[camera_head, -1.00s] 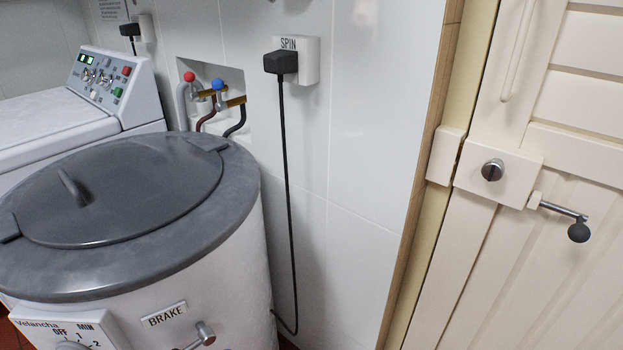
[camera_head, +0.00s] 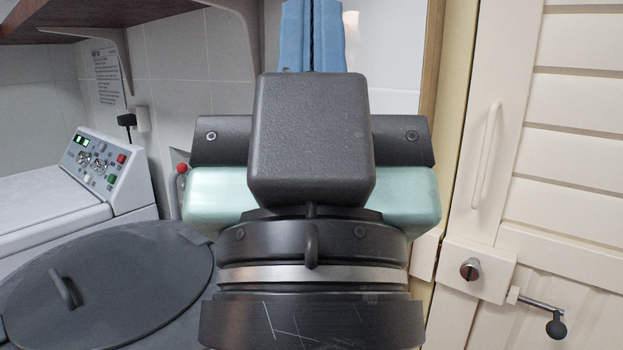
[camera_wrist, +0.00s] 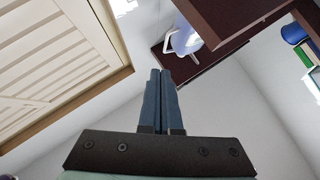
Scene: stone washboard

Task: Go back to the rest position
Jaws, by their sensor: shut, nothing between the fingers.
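My gripper (camera_head: 313,38) stands upright in the middle of the head view, its blue fingers pointing up and my wrist below it. The two fingers lie side by side, shut and empty. In the wrist view the gripper (camera_wrist: 161,76) also shows its fingers together, pointing toward a ceiling corner and a dark shelf. The gripper touches nothing that I can see. My wrist hides much of the tiled wall and part of the round tub behind it.
A grey-lidded tub (camera_head: 110,280) stands at lower left, with a white machine (camera_head: 40,205) behind it. A wooden shelf (camera_head: 60,22) overhangs the upper left. A cream door (camera_head: 570,150) with a crank handle (camera_head: 556,328) is at right. Another dark shelf (camera_wrist: 205,70) shows in the wrist view.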

